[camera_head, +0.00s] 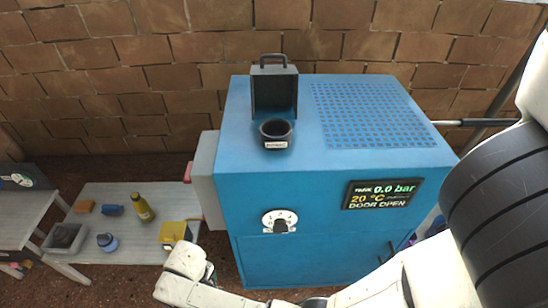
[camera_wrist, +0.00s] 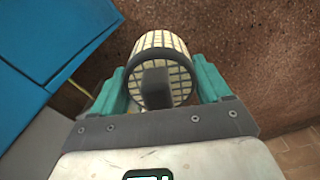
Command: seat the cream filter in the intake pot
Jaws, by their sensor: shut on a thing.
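The cream filter (camera_wrist: 161,43) is a pale cylinder with a dark grid and a dark ring at its near end. In the wrist view it sits between the teal fingers of my gripper (camera_wrist: 163,82), which is shut on it. The intake pot (camera_head: 276,131) is a small dark open cup with a white label, on top of the blue machine near its front left edge. The pot looks empty, though its inside is dark. In the head view my wrist is low and left of the machine, well below the pot; the filter and fingers are hidden there.
A dark hinged lid (camera_head: 274,88) stands open behind the pot. The blue machine (camera_head: 340,240) has a dial (camera_head: 280,222) and a display reading "DOOR OPEN".

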